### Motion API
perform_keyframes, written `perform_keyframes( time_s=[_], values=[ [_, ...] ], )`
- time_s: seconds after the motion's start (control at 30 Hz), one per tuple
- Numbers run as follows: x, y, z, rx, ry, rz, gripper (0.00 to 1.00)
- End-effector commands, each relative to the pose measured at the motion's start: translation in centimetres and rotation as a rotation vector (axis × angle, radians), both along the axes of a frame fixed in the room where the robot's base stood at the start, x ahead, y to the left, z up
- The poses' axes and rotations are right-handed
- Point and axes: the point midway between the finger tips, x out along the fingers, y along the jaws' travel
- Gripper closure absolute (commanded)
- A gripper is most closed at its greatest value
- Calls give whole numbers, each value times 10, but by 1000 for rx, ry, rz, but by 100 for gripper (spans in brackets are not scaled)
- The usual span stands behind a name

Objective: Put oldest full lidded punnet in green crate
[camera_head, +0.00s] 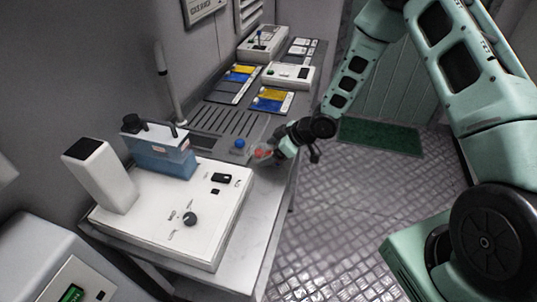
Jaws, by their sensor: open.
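My gripper (277,146) is over the right edge of the grey bench, with its fingers toward the left. A small clear thing with red contents (263,153), perhaps a punnet of berries, is right at the fingertips. The jaws are open; I cannot tell whether they touch it. Its lid, fill and any date are too small to make out. I see no clear green crate; a flat dark green mat (380,135) lies on the floor beyond my gripper.
A slotted drain (215,122), blue-and-yellow cards (271,100) and small white devices (290,76) lie farther along.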

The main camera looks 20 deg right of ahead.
Motion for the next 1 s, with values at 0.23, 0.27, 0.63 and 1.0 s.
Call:
perform_keyframes(
  time_s=[0.23,0.27,0.63,1.0],
  values=[
    [10,14,-16,0,1,-1,20],
    [11,14,-16,0,1,-1,20],
    [11,14,-17,0,1,-1,71],
    [12,14,-9,0,-3,-1,75]
  ],
)
